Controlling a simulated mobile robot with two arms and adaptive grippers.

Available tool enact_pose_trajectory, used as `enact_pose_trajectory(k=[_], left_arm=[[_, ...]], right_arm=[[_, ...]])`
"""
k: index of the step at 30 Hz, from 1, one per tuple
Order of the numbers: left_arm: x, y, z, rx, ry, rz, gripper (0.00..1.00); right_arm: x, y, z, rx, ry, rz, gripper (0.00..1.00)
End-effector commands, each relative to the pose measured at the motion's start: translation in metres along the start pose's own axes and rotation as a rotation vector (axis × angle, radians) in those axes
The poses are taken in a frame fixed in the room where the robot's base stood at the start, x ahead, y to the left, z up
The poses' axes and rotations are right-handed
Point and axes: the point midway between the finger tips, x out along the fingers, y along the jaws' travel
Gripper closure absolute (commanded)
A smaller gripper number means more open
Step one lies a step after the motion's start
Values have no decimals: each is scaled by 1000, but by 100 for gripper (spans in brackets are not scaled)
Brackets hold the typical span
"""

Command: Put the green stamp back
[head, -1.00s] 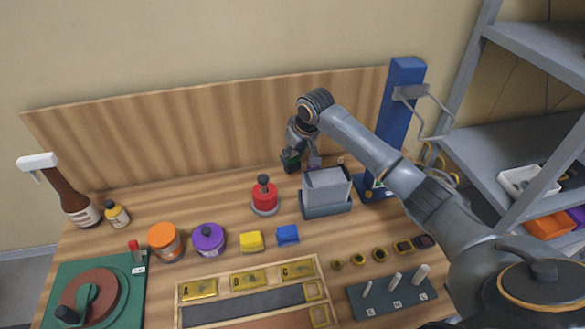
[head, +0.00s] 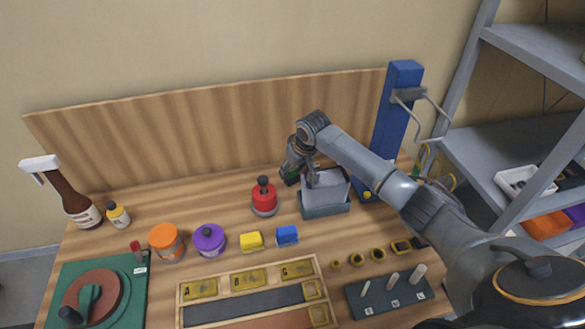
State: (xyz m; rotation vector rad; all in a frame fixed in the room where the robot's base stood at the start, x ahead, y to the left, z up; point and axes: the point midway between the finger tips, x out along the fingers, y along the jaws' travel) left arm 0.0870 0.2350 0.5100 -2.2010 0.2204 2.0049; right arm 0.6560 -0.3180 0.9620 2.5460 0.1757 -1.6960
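My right gripper (head: 301,178) points down at the back of the bench, just behind and left of the grey open-topped box (head: 325,203). A small dark green piece (head: 291,179), possibly the green stamp, shows at its left fingertip. I cannot tell whether the fingers are shut on it. The box and the gripper hide part of the area there. A red piece with a black knob (head: 264,197) stands upright on a grey base to the left. My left gripper is not in view.
An orange jar (head: 166,241), a purple jar (head: 209,240), a yellow block (head: 251,241) and a blue block (head: 287,235) stand in front. A blue post (head: 397,115) rises at the right. A tray with lettered plates (head: 181,318) lies at the front.

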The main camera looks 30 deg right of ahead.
Motion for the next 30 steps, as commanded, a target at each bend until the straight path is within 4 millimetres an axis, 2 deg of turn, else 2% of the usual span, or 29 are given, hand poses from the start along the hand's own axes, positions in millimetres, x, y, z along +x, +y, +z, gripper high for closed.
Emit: enact_pose_trajectory(k=[8,11,21,25,30], left_arm=[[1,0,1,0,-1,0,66],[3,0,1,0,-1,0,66],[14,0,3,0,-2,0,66],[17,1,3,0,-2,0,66],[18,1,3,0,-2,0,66]], right_arm=[[-8,1,-2,-1,3,1,54],[-21,1,-2,-2,3,1,54],[-92,1,-1,-1,3,2,54],[-111,0,-2,-1,2,0,54],[-122,0,-1,1,0,1,54]])
